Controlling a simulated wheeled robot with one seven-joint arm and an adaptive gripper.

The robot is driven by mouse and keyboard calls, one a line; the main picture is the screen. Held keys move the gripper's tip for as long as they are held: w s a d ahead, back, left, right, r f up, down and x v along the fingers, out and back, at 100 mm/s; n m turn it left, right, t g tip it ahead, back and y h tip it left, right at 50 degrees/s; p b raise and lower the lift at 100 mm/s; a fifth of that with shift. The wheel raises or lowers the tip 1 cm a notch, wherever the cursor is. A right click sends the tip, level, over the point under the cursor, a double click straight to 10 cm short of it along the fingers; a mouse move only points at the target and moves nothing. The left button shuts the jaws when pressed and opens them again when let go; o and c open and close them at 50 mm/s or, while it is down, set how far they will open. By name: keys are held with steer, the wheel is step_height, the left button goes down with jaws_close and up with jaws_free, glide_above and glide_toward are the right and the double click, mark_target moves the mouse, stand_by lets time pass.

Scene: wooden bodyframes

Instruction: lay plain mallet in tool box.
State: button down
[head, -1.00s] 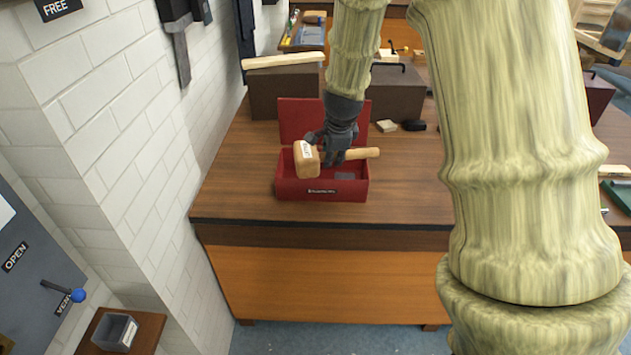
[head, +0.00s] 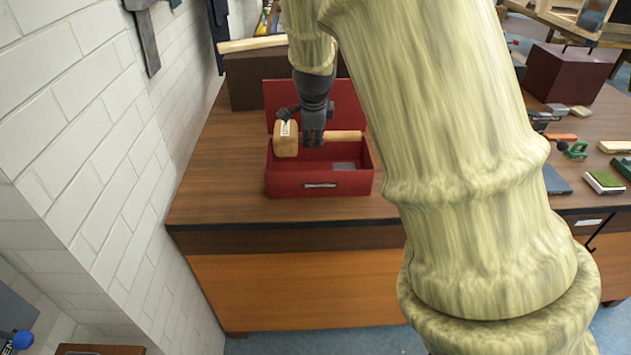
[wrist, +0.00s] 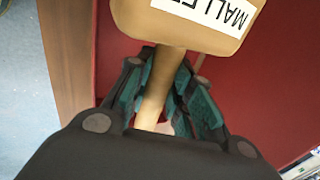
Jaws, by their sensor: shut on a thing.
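The plain mallet (head: 287,139) has a pale wooden head and a straight wooden handle, with a white label on the head. My gripper (head: 313,138) is shut on its handle, close to the head. In the wrist view the mallet head (wrist: 180,25) shows lettering, and the handle runs between the fingers of my gripper (wrist: 160,95). The red tool box (head: 319,190) stands open on the bench, its lid raised at the back. The mallet lies level across and over the box opening; whether it touches the box cannot be told.
The wooden bench (head: 215,190) has free room left of the box, beside a white brick wall (head: 80,130). A dark box (head: 255,82) with a timber strip on top stands behind. Small tools and books (head: 604,182) lie at the right. My arm hides the middle.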

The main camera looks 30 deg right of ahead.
step_height(320, 180, down, 10)
steer(key=shift+p, duration=1)
steer(key=shift+s+a+r, duration=0.1)
steer(key=shift+f, duration=0.5)
